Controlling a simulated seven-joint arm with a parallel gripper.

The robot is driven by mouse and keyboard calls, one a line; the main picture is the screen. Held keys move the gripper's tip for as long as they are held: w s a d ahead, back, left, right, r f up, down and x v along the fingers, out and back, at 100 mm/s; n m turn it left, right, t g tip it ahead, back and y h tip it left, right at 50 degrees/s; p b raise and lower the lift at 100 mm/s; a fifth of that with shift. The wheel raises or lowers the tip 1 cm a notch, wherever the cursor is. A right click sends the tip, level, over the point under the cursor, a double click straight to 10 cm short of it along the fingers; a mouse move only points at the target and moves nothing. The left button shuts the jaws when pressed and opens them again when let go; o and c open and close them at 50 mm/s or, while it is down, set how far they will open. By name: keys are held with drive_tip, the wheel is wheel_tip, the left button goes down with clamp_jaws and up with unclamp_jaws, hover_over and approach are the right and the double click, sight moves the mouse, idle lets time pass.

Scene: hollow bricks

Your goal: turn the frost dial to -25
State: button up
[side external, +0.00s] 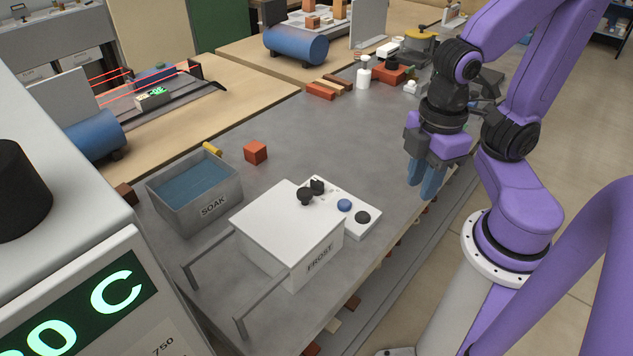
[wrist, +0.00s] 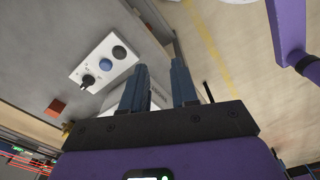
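The panel also shows in the wrist view (wrist: 98,48), with one black knob (wrist: 88,80). I cannot read any dial scale. My gripper (side external: 420,186) is open and empty, in the air to the right of the panel, fingers pointing down. Its fingers partly hide the box in the wrist view.
A grey SOAK bin (side external: 196,193) with blue liquid stands left of the box. A red cube (side external: 255,152) lies behind. A large housing (side external: 90,270) with a lit green display and a black knob fills the near left. The bench between cube and gripper is largely clear.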

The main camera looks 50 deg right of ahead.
drive_tip(key=shift+o, duration=0.6)
drive_tip(key=shift+w+a+n, duration=0.15)
drive_tip(key=shift+w+n, duration=0.15)
wheel_tip(320, 180, up, 3)
drive_tip(key=n, duration=2.3)
hover_over(317, 181)
wheel_tip(317, 181, down, 17)
drive_tip(key=shift+f, duration=0.15)
clamp_jaws()
